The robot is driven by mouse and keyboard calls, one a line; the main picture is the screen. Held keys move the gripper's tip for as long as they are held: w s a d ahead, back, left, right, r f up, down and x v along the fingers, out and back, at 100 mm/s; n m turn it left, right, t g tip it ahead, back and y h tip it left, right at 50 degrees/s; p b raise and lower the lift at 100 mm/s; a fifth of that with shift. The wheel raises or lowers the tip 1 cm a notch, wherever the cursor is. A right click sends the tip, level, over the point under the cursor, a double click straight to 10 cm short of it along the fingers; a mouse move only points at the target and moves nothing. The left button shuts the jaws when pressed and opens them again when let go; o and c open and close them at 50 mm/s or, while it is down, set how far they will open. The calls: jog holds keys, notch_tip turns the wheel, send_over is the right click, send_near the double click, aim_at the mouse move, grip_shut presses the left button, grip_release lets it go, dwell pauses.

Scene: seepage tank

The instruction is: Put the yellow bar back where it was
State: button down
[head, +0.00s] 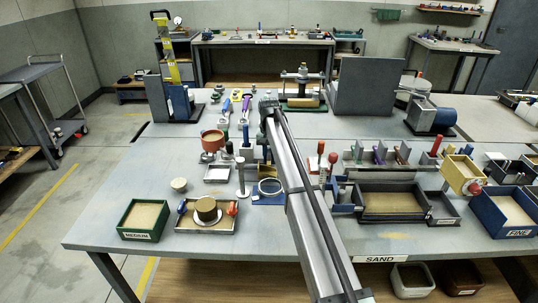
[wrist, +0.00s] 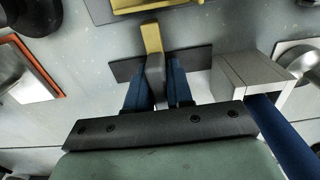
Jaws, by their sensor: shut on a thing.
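In the wrist view, my gripper (wrist: 153,66) has its two blue fingers on either side of a bar with a yellow upper end (wrist: 152,38) and a grey-brown lower part. The gripper is shut on this yellow bar. A thin dark plate (wrist: 197,58) lies behind the bar and fingers; I cannot tell whether the bar touches it. In the head view my arm reaches to the middle of the bench, and its end hides the bar and the fingertips.
In the wrist view, a grey block (wrist: 250,78) stands close right of the fingers, and an orange-edged plate (wrist: 22,70) lies left. In the head view, a red pot (head: 213,140), a green MEDIUM box (head: 143,218) and a sand tray (head: 392,219) surround the arm. Bare bench lies at left.

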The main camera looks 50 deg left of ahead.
aim_at(269, 150)
jog(key=shift+f, duration=0.1)
jog(key=c, duration=1)
grip_release()
notch_tip(269, 150, up, 12)
